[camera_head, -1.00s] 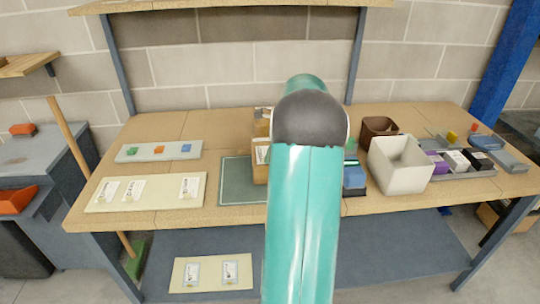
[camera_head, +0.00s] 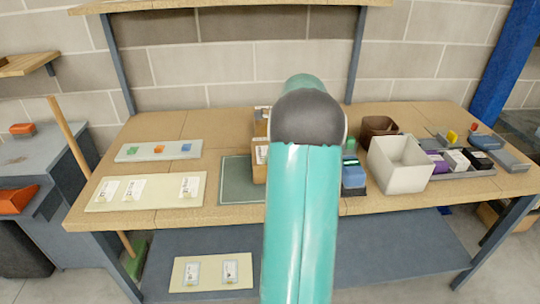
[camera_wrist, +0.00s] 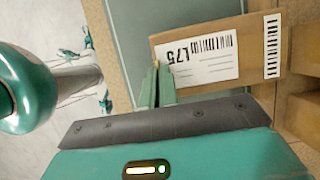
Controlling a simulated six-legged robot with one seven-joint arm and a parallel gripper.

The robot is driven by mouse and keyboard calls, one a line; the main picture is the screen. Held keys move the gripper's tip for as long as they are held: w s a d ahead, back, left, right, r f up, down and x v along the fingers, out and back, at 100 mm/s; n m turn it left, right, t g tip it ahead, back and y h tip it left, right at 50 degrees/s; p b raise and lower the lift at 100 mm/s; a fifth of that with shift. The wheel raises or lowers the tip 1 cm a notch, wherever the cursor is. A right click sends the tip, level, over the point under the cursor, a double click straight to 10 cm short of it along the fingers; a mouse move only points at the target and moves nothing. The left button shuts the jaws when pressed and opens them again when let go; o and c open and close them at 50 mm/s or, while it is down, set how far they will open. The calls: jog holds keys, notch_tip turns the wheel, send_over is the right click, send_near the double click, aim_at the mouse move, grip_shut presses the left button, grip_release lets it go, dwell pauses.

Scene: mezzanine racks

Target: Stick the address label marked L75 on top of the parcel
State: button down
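The address label marked L75 (camera_wrist: 205,62) is white with a barcode and shows upside down in the wrist view. It lies over the brown parcel (camera_wrist: 251,74), which has its own barcode sticker (camera_wrist: 272,45) near one end. My gripper (camera_wrist: 156,80) has its two green fingers together at the label's left edge, with a small pale tab between the tips. I cannot tell whether the label is pressed flat to the parcel or just above it. In the head view my arm hides the gripper and most of the parcel (camera_head: 259,172).
A dark green mat (camera_head: 235,186) lies beside the parcel. A pale board (camera_head: 152,200) with several labels is at left, behind it a grey strip (camera_head: 136,153) with coloured blocks. A white bin (camera_head: 400,169) and grey tray (camera_head: 478,172) stand at right.

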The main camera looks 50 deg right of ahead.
jog(key=shift+f, duration=0.15)
jog(key=c, duration=1.6)
grip_release()
jog(key=shift+o, duration=1.3)
notch_tip(320, 180, up, 7)
